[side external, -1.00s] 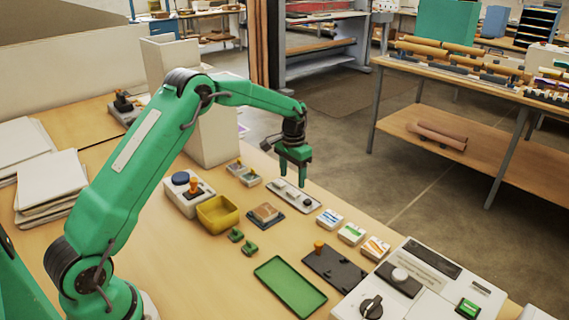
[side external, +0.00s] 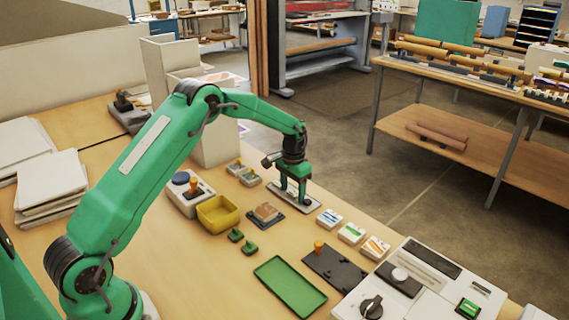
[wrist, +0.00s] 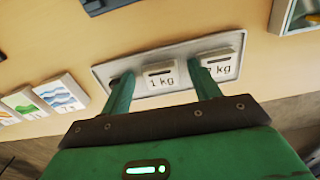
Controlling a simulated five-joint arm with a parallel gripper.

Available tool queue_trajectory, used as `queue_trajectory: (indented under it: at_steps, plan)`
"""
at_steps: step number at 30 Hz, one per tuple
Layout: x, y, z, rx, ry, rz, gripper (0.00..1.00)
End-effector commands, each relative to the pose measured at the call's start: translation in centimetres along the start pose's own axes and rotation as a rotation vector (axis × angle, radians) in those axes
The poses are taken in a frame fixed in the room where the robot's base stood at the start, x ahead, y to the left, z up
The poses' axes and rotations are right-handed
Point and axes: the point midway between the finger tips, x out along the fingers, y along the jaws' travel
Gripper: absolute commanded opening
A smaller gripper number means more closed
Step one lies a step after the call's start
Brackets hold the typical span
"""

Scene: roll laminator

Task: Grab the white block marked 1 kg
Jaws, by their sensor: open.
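The white block marked 1 kg (wrist: 161,82) sits in a grey tray (wrist: 108,69) in the wrist view, its label facing up. My gripper (wrist: 159,72) is open, with one green finger on each side of this block. The right finger comes down between it and a second white block (wrist: 222,66), whose kg number is partly hidden. I cannot tell whether the fingers touch the block. In the side external view my gripper (side external: 292,192) is low over the same tray (side external: 314,203), and the fingers hide most of the blocks.
White tiles with coloured stripes (side external: 351,233) lie right of the tray. A brown block on a dark pad (side external: 265,214) and a yellow bin (side external: 217,213) are to the left. A green tray (side external: 290,286) and a dark plate with an orange knob (side external: 335,267) lie nearer the camera.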

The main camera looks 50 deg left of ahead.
Motion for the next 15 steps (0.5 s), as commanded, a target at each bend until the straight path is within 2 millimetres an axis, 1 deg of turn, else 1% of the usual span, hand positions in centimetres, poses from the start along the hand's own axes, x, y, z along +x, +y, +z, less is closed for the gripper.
queue_trajectory:
  at_steps: [9,11,15]
  plan:
    - [-0.05,0.0,0.0,0.0,0.0,0.0,0.62]
    - [-0.05,0.0,0.0,0.0,0.0,0.0,0.5]
    - [-0.06,0.0,0.0,0.0,0.0,0.0,0.23]
